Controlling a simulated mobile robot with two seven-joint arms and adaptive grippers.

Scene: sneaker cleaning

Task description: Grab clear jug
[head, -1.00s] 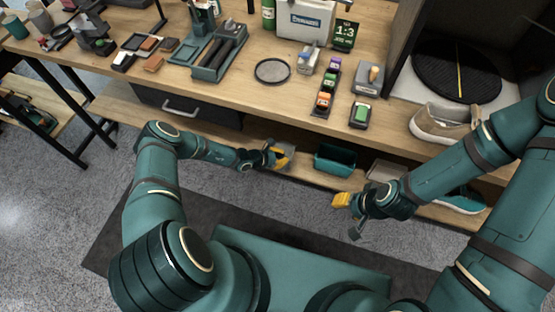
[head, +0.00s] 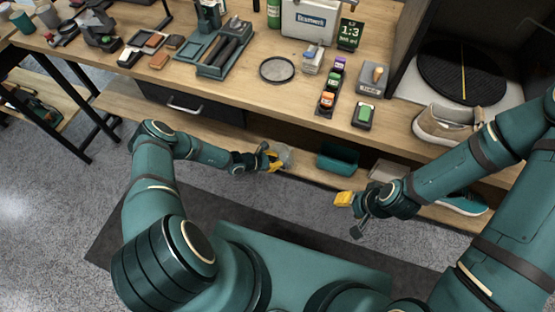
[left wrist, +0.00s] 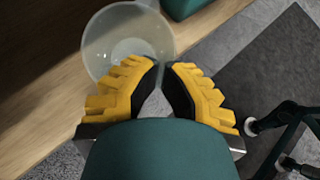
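The clear jug (head: 286,154) is at the lower shelf below the tabletop, at the tips of my left gripper (head: 277,160). In the left wrist view the jug (left wrist: 108,38) shows as a round translucent vessel seen from above. There my left gripper's yellow-and-black fingers (left wrist: 164,66) are nearly together at the jug's near side, with a pale translucent part, seemingly its handle, between them. My right gripper (head: 350,216) is apart from the jug, in front of the shelf, with its fingers spread and nothing visible between them.
A teal bin (head: 338,159) stands on the lower shelf (head: 310,175) just right of the jug. The tabletop (head: 225,95) above overhangs and holds a black round dish (head: 277,69) and several tools. A drawer (head: 190,104) is left of the jug.

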